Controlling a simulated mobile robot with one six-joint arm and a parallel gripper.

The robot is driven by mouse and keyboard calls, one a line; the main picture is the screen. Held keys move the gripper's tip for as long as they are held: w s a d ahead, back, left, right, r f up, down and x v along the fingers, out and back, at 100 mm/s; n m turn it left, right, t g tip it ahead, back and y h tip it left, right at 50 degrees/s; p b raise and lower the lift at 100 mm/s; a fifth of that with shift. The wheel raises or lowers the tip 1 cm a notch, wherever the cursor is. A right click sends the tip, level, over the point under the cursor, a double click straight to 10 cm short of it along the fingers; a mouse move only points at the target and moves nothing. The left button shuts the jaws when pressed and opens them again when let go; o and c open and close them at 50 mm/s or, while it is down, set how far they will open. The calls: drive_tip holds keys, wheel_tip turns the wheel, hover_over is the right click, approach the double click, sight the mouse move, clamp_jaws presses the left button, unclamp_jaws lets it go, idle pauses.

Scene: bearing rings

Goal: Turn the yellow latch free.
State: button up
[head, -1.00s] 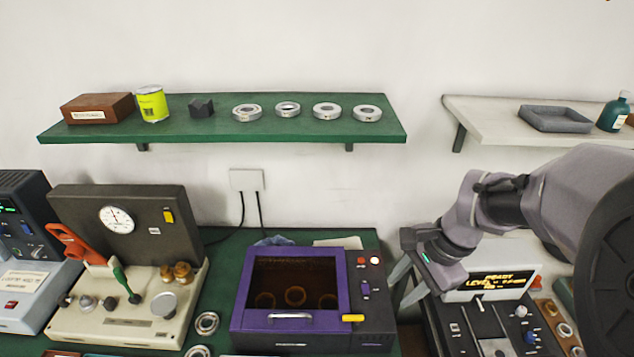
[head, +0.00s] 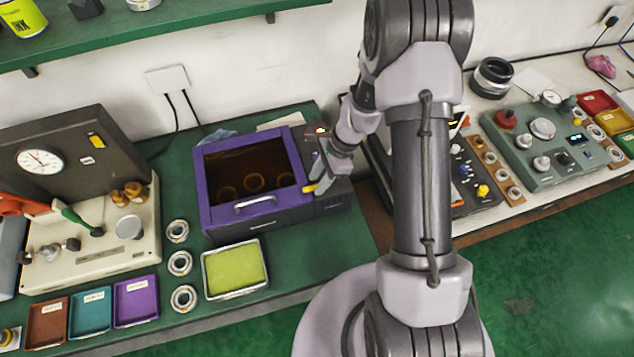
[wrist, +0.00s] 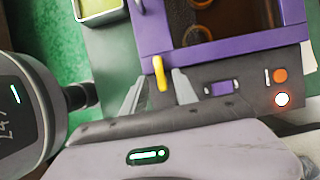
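The yellow latch (head: 309,188) sits at the lower right of the door of a purple oven (head: 254,222), partly hidden by my gripper in the head view. In the wrist view the latch (wrist: 159,74) shows as a short yellow bar at the door frame's edge. My gripper (wrist: 158,80) is open, with one finger on each side of the latch and gaps visible between them. In the head view my gripper (head: 322,172) is at the oven's right-hand panel. The door (head: 254,205) looks shut, with rings visible behind its dark window.
A tray with a yellow-green pad (head: 235,270) lies in front of the oven, beside several bearing rings (head: 180,263). A gauge machine (head: 100,220) stands to the left. In the wrist view an orange button (wrist: 280,76) and a lit white button (wrist: 282,99) are on the panel.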

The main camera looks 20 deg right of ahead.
drive_tip(key=shift+a+f, duration=0.25)
drive_tip(key=shift+f, duration=0.25)
clamp_jaws()
drive_tip(key=shift+n, duration=0.3)
drive_tip(key=n+g, duration=0.1)
drive_tip(key=n, duration=0.2)
drive_tip(key=shift+w+n+g, duration=0.1)
drive_tip(key=shift+n+g, duration=0.2)
drive_tip(key=n, duration=0.2)
drive_tip(key=n+g+h, duration=0.1)
drive_tip(key=n, duration=0.2)
drive_tip(key=shift+g+h+p, duration=0.3)
drive_tip(key=shift+p, duration=0.05)
drive_tip(key=n+g+h, duration=0.1)
drive_tip(key=n, duration=0.3)
drive_tip(key=shift+r+n, duration=0.1)
drive_tip(key=shift+n, duration=0.3)
drive_tip(key=shift+n+h+p, duration=0.3)
drive_tip(key=shift+n+h, duration=0.7)
drive_tip(key=shift+n, duration=0.9)
